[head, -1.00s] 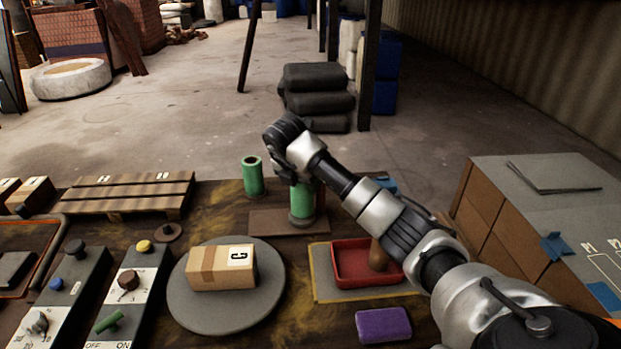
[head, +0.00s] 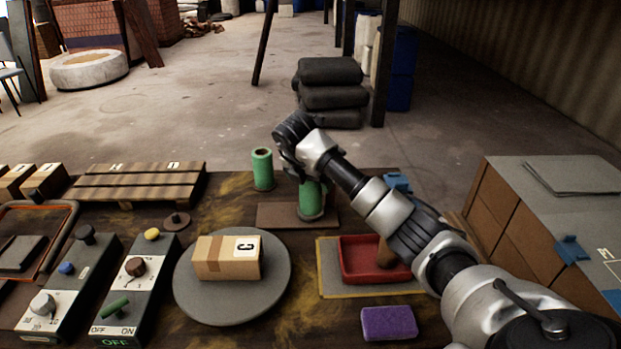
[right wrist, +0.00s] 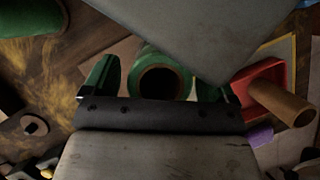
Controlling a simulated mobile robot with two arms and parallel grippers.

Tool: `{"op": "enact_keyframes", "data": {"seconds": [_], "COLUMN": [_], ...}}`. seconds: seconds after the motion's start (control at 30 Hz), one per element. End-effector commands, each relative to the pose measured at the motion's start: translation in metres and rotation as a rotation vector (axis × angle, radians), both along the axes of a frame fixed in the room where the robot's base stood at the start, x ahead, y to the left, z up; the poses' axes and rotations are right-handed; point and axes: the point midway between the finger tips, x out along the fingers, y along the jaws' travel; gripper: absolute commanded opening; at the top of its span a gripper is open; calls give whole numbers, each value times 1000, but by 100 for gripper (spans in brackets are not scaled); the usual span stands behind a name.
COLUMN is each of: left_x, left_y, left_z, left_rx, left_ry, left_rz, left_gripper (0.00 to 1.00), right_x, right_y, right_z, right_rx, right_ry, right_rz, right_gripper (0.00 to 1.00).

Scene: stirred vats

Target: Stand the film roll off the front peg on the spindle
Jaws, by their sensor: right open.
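A green film roll (head: 311,201) stands upright on a brown board (head: 270,214). My right gripper (head: 303,176) is over its top. In the right wrist view the roll (right wrist: 185,82) shows its dark round bore between the two fingers of the open gripper (right wrist: 157,82), with slight room visible on the left. A second green film roll (head: 262,170) stands behind and left of the board. A small brown disc with a short post (head: 177,220), possibly the spindle, sits left of the board. Any peg inside the rolls is hidden. My left gripper is out of view.
A round grey plate (head: 195,299) with a carton (head: 228,257) lies in front. A red tray (head: 358,274), a purple sponge (head: 388,323) and a stack of cartons (head: 520,220) are to the right. A pallet (head: 138,184) and switch boxes (head: 135,290) are left.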

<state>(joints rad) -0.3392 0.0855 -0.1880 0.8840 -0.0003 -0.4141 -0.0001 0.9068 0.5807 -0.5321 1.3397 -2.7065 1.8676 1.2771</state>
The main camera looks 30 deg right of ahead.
Motion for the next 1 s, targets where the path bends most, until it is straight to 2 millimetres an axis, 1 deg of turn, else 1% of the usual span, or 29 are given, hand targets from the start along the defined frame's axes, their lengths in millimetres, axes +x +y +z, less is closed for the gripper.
{"op": "enact_keyframes", "data": {"seconds": [0.17, 0.23, 0.37, 0.47, 0.5, 0.6, 0.7, 0.77, 0.9, 1.0], "left_x": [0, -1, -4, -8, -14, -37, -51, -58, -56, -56], "left_y": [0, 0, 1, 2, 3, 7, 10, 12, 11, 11], "left_z": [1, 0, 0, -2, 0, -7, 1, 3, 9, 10], "left_rx": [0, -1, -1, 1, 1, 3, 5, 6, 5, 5], "left_ry": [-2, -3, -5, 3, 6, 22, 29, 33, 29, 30], "left_rz": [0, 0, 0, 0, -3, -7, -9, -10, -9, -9], "left_gripper": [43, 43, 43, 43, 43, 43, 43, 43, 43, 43], "right_x": [0, 0, -4, -8, -10, -12, -15, -17, -19, -20], "right_y": [0, 2, 9, 18, 19, 24, 29, 32, 38, 40], "right_z": [3, 9, 31, 53, 59, 73, 93, 99, 111, 113], "right_rx": [0, -1, -1, -1, -2, -2, -5, -3, -2, -1], "right_ry": [-1, -3, -5, -7, -3, -5, -4, -3, -2, 0], "right_rz": [0, 1, 1, 2, 0, 0, 1, 0, 0, 0], "right_gripper": [88, 88, 88, 88, 88, 88, 88, 88, 88, 88]}}
